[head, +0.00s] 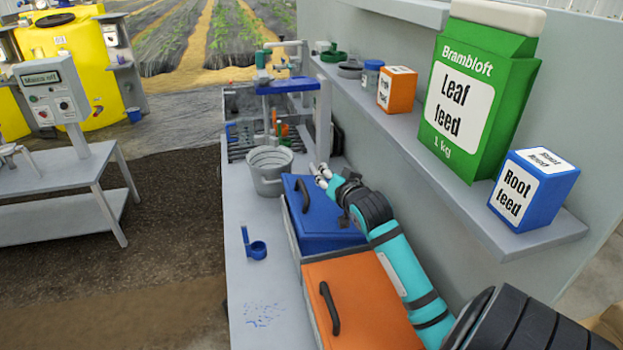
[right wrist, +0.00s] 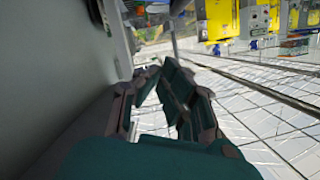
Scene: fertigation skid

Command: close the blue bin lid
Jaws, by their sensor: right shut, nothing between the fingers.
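The blue bin lid (head: 325,230) lies over its grey bin on the bench, with a dark handle (head: 302,195) along its left side. It looks down or nearly down; I cannot tell whether it is fully seated. My right gripper (head: 319,172) is shut and empty, near the lid's far edge. My right arm comes in from the lower right and covers the lid's right side. The gripper's fingers also show in the right wrist view (right wrist: 165,100), where the lid cannot be made out. My left gripper is not in view.
An orange-lidded bin (head: 365,300) stands in front of the blue one. A grey bucket (head: 268,170) is behind-left, and a blue scoop (head: 256,249) lies on the bench to the left. A shelf (head: 450,190) with feed packages overhangs the right side.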

